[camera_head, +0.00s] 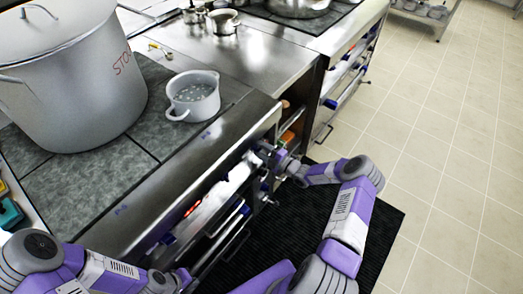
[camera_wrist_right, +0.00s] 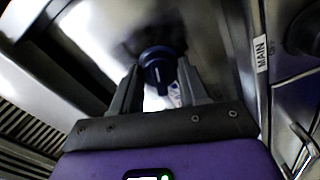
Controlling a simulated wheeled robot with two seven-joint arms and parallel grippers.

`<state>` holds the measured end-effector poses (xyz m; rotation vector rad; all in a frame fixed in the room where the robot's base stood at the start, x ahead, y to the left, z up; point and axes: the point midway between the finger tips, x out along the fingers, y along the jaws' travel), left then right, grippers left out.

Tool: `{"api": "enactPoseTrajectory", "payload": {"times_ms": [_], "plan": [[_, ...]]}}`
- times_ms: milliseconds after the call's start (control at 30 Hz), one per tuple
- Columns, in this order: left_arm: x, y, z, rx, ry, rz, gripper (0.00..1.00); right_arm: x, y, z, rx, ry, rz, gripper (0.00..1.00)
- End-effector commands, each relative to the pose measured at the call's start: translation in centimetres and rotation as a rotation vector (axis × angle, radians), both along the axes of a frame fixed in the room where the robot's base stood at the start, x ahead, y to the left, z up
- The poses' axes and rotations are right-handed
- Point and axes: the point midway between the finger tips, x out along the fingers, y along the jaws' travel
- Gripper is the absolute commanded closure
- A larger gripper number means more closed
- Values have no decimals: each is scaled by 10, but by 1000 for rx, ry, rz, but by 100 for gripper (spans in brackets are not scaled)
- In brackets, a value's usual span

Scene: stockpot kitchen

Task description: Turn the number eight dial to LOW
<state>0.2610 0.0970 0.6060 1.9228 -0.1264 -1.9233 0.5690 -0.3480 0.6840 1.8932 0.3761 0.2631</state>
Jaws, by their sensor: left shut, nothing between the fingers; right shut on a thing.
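My right gripper (camera_head: 264,152) is at the stove's front panel. In the right wrist view its two fingers are shut on a round dark blue dial (camera_wrist_right: 157,62), one on each side of its grip. A small label (camera_wrist_right: 176,94) by the dial is partly hidden by a finger. I cannot read a number or the LOW mark, so I cannot tell the dial's setting. My left gripper (camera_head: 184,279) is low at the bottom of the head view, shut and empty, in front of the stove.
A large stockpot (camera_head: 75,85) and a small white pot (camera_head: 193,98) stand on the cooktop (camera_head: 105,187). A MAIN label (camera_wrist_right: 261,54) and another dark dial (camera_wrist_right: 306,30) are to the right in the wrist view. A black mat (camera_head: 378,215) lies on the floor.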

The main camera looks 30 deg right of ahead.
Motion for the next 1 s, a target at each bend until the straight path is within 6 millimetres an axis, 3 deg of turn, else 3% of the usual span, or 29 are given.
{"api": "enactPoseTrajectory", "payload": {"times_ms": [133,167,300,667,1000], "plan": [[0,0,0,0,0,0,100,-1,1,-1,-1,2,2,87],[0,0,0,0,0,0,100,-1,1,-1,-1,2,2,53],[0,0,0,0,0,0,100,-1,0,-1,-1,2,1,32],[0,0,2,0,0,0,100,-5,-2,0,-2,2,0,31],[0,0,16,0,0,0,100,-55,-23,1,-1,2,-1,31]]}}
